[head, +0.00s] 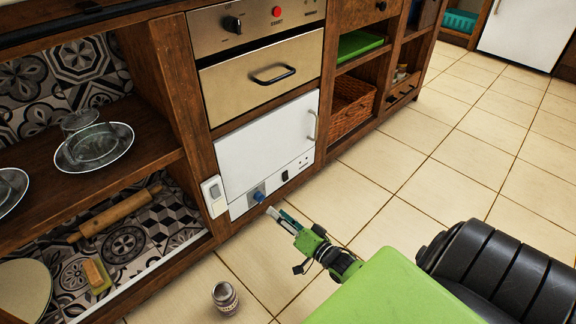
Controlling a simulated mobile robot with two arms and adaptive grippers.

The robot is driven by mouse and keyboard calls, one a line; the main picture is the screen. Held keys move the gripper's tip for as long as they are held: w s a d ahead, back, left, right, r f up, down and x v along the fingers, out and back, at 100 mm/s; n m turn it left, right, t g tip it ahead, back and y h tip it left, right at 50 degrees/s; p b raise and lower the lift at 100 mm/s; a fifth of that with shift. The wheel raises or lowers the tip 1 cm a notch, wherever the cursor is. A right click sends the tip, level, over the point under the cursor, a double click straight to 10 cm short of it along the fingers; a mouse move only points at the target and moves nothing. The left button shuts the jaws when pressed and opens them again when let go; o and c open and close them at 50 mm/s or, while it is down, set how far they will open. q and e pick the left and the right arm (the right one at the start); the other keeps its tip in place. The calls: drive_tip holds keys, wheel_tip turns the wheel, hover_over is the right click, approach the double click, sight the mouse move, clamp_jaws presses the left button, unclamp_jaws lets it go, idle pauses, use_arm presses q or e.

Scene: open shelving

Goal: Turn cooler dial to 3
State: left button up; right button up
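The cooler (265,140) is a white unit low in the wooden shelving, with a closed door and a handle on its right side. Its blue dial (258,196) sits on the lower front panel, left of a black switch. The dial's markings are too small to read. My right gripper (273,213) reaches in from the lower right, with its fingertips just below and right of the dial. It appears apart from the dial, and I cannot tell how far its fingers are open. My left gripper is not in view.
A steel oven (262,75) with a black knob and red button is above the cooler. A white switch box (213,190) is on the post to its left. A jar (225,297) stands on the floor. Glass dishes (93,148) are on the left shelf. The tiled floor at right is clear.

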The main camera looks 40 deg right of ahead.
drive_tip(key=shift+s+d+r, duration=0.1)
drive_tip(key=shift+s+r, duration=0.05)
drive_tip(key=shift+s, duration=1.8)
